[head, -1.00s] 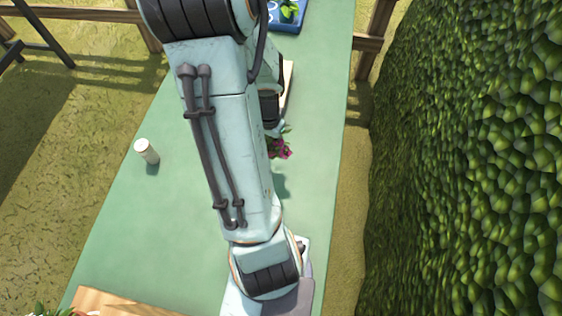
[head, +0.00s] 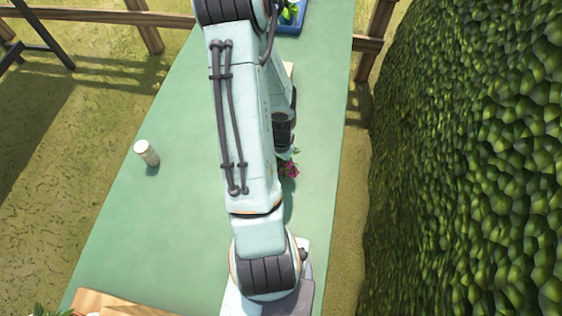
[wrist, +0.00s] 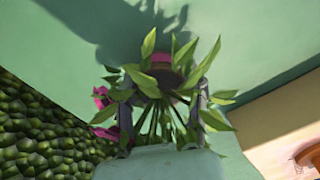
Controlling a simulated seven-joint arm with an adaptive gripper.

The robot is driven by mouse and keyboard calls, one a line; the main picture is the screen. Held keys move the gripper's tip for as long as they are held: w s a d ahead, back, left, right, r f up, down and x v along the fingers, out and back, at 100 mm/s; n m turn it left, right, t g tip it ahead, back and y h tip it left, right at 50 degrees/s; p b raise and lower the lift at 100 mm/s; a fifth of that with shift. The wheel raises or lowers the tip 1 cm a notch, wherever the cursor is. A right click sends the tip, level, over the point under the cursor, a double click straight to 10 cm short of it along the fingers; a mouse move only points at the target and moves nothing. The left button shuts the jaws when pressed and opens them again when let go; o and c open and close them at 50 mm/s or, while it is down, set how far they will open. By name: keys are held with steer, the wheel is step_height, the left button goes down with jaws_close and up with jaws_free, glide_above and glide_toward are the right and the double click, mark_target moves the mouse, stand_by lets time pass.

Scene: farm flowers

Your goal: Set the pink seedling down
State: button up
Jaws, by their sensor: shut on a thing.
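The pink seedling (head: 290,169) has pink flowers and green leaves. In the head view it shows just right of my arm, over the right part of the green table (head: 190,200). In the wrist view the seedling (wrist: 150,90) fills the middle, its leaves spread around the fingers. My gripper (wrist: 165,115) is shut on it; the fingers show at both sides of the stems. In the head view my arm hides most of the gripper. A shadow falls on the table beyond the plant in the wrist view; I cannot tell the exact height above the table.
A white cylinder (head: 147,152) stands on the table's left part. A blue tray (head: 291,22) with a green plant is at the far end. A wooden tray (head: 110,304) lies at the near left. A hedge (head: 470,160) rises beyond the right edge.

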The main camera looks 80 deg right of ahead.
steer(key=o, duration=1)
steer(key=shift+f, duration=0.1)
steer(key=shift+o, duration=0.2)
step_height(320, 180, up, 12)
steer(key=shift+r, duration=0.15)
steer(key=w+a+r+n, duration=0.6)
steer(key=w+a+n, duration=0.4)
steer(key=w+a, duration=0.15)
steer(key=s+a+r+n, duration=0.1)
steer(key=a+r+n, duration=0.1)
steer(key=a+n, duration=0.5)
steer(key=s+a+r+n, duration=0.1)
steer(key=a+r+n, duration=0.2)
steer(key=a+n, duration=0.3)
steer(key=a, duration=0.2)
steer(key=shift+a+r+n+y, duration=0.2)
steer(key=shift+a+n+y, duration=0.15)
steer(key=shift+n+y, duration=0.05)
